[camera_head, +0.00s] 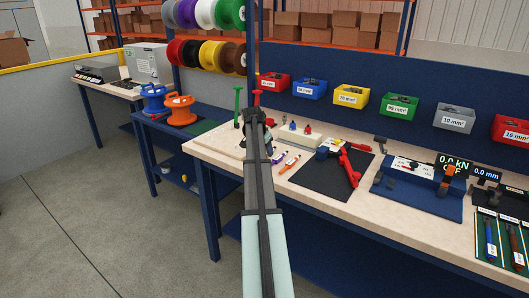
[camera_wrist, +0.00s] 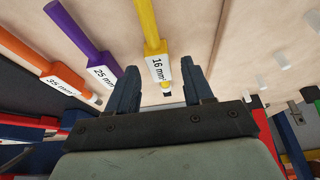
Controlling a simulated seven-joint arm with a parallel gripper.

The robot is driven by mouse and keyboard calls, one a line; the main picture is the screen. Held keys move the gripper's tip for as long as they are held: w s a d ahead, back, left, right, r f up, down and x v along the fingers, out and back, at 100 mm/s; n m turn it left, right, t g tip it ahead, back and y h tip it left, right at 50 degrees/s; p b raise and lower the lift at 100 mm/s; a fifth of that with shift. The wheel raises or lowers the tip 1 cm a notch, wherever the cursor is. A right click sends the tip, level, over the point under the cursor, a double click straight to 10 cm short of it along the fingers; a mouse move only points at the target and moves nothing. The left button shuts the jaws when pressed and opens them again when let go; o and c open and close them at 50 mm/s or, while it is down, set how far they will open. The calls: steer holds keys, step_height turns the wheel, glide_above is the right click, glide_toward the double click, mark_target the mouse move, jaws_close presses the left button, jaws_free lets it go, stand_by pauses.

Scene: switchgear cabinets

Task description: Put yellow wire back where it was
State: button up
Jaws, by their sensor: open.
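The yellow wire (camera_wrist: 149,22) lies on the light worktop and carries a white "16 mm²" label. In the wrist view its labelled end reaches between the two fingers of my gripper (camera_wrist: 162,88), which stand apart on either side of it. I cannot tell whether either finger touches it. In the head view my gripper (camera_head: 258,140) is over the bench and my arm hides the yellow wire. A purple wire (camera_wrist: 82,32) marked "25 mm" and an orange wire (camera_wrist: 22,46) marked "35 mm" lie to its left in the wrist view.
The worktop (camera_head: 225,150) holds a dark mat (camera_head: 322,178) with a red tool (camera_head: 348,165), and a blue press tray (camera_head: 410,198). Coloured bins (camera_head: 351,94) line the back panel. Wire spools (camera_head: 205,52) hang behind on the left.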

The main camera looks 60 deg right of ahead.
steer(key=v, duration=1.1)
steer(key=shift+r, duration=0.15)
steer(key=shift+a, duration=0.15)
